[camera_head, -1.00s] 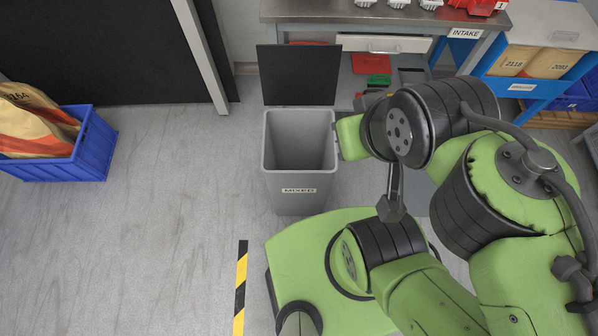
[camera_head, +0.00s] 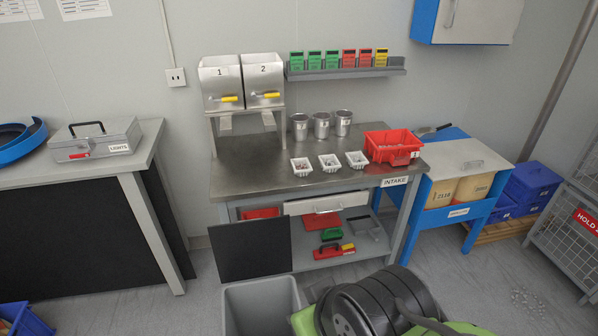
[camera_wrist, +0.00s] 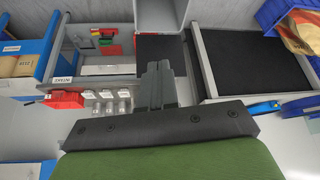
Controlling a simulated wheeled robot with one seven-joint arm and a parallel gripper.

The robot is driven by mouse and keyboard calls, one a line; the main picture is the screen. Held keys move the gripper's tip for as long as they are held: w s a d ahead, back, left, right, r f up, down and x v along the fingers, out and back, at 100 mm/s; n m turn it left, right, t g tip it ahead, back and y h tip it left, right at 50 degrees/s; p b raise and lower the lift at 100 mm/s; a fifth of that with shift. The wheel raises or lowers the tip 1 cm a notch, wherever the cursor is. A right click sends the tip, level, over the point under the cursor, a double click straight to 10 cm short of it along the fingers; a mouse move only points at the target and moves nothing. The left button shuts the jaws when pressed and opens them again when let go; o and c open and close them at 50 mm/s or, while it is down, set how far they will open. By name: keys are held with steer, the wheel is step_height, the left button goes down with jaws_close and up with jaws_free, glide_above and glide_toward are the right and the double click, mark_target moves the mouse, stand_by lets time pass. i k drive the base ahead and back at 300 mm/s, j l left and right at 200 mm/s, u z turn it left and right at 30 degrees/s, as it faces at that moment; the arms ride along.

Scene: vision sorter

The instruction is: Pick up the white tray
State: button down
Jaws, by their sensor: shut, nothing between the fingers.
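Three small white trays stand in a row on the steel bench top in the head view: a left tray (camera_head: 302,167), a middle tray (camera_head: 330,163) and a right tray (camera_head: 357,159). Each seems to hold small parts, too small to make out. The trays also show, upside down and small, left of centre in the wrist view (camera_wrist: 107,94). My gripper (camera_wrist: 157,68) shows in the wrist view, shut and empty, well apart from the trays. It is out of sight in the head view, where only part of my arm shows at the bottom.
A red bin (camera_head: 393,146) stands right of the trays, and several metal cups (camera_head: 321,125) stand behind them. Two numbered dispensers (camera_head: 241,84) are at the back left.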

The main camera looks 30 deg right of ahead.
mark_target(301, 166)
steer(key=l+u, duration=0.25)
steer(key=l, duration=0.2)
steer(key=l+u, duration=0.3)
steer(key=k+l+u, duration=0.25)
steer(key=l, duration=0.25)
steer(key=l+u, duration=0.3)
steer(key=l, duration=0.15)
steer(key=i+l+u, duration=0.15)
steer(key=l+u, duration=0.3)
steer(key=l, duration=0.15)
steer(key=l+u, duration=0.4)
steer(key=l, duration=0.2)
steer(key=l+u, duration=0.45)
steer(key=l, duration=0.2)
steer(key=l+u, duration=0.4)
steer(key=l, duration=0.2)
